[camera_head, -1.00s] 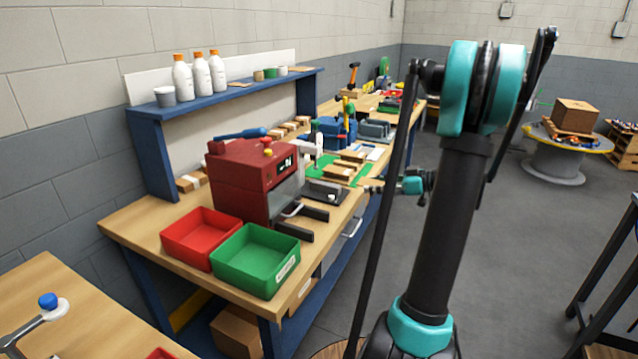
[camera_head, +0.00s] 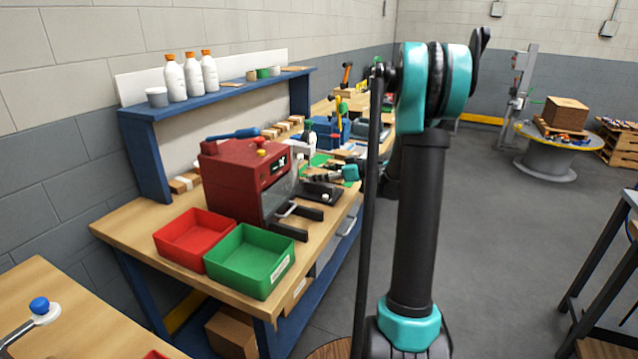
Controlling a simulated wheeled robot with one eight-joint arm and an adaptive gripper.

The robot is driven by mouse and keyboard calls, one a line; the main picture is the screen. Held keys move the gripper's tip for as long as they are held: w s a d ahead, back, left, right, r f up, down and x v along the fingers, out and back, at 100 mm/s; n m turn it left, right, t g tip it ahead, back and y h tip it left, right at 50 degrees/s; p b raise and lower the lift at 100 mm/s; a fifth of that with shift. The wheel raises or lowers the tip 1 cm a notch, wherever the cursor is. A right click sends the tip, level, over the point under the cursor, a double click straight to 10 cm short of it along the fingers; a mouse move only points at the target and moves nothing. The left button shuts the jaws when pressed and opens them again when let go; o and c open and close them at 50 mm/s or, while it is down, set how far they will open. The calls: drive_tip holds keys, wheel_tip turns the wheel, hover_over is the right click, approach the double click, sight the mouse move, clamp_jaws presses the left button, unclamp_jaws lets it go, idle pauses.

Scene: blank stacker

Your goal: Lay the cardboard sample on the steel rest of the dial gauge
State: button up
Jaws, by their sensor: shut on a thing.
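My gripper (camera_head: 307,178) is small in the view, pointing left from its teal wrist, low over the workbench just right of the red machine. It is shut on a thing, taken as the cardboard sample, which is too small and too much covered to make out. A pale upright device (camera_head: 305,146), probably the dial gauge, stands just behind the gripper. A dark flat base (camera_head: 322,195) with a small light disc lies below and in front of the gripper. I cannot tell which part is the steel rest, or whether the sample touches it.
The red machine (camera_head: 236,182) with a blue lever stands close left of the gripper. A red bin (camera_head: 190,243) and a green bin (camera_head: 245,266) stand at the bench's near end. A blue shelf (camera_head: 215,95) with bottles rises behind. Open floor lies to the right.

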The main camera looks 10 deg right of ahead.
sight(319, 183)
drive_tip(key=shift+w+a+f, duration=0.1)
drive_tip(key=shift+f, duration=0.8)
drive_tip(key=shift+w+a+f, duration=0.1)
drive_tip(key=shift+f, duration=0.75)
drive_tip(key=o, duration=0.7)
drive_tip(key=shift+f, duration=0.1)
drive_tip(key=v, duration=1.2)
drive_tip(key=shift+s+d, duration=0.1)
